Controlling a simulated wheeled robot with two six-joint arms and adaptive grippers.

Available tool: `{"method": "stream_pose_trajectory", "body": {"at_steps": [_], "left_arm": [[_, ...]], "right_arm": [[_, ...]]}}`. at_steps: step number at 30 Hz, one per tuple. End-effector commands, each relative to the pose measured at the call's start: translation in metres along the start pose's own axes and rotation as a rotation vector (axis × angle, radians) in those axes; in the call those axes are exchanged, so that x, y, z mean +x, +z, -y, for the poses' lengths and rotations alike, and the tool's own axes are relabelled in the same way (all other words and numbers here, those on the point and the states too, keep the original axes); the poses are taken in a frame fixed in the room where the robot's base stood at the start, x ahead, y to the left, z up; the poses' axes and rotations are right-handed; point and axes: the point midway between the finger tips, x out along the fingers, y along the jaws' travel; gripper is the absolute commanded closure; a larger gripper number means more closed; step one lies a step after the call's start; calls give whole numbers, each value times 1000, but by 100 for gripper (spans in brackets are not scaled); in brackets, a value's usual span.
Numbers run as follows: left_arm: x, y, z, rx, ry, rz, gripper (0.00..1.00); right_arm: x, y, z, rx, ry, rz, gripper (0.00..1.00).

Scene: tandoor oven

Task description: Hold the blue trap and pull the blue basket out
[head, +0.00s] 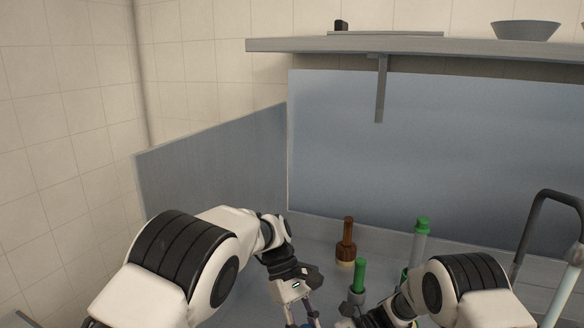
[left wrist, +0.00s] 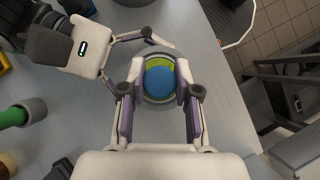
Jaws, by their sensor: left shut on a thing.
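In the left wrist view a round blue piece (left wrist: 160,82) sits in a green ring inside a grey round rim (left wrist: 160,103), seen from above. I cannot tell which part is the trap and which the basket. My left gripper (left wrist: 160,88) has its fingers on both sides of it, shut on it. In the head view my left gripper (head: 302,322) points down at the bottom edge, and the blue piece is out of view there. My right gripper (left wrist: 142,68) comes from the left of the wrist view with its fingers spread near the grey rim, partly hidden by my left finger.
On the grey counter stand a brown-handled tool (head: 347,240), a short green-topped item (head: 359,276) and a taller green-topped item (head: 421,238). A dark bent tube (head: 548,200) is at right. A shelf (head: 430,45) hangs above. The counter edge and tiled floor (left wrist: 285,30) show at right.

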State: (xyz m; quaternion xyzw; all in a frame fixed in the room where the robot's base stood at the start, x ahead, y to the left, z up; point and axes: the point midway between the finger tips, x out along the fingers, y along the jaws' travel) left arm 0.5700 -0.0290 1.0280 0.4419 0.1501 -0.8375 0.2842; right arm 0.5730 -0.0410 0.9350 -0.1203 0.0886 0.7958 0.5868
Motion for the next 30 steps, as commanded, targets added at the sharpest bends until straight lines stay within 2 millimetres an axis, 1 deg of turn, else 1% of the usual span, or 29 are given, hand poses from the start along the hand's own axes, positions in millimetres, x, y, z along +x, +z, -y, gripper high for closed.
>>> {"method": "stream_pose_trajectory", "body": {"at_steps": [21,30], "left_arm": [[-16,11,0,0,1,0,100],[-17,12,0,0,1,0,100]], "right_arm": [[0,0,0,0,0,0,55],[0,0,0,0,0,0,55]]}}
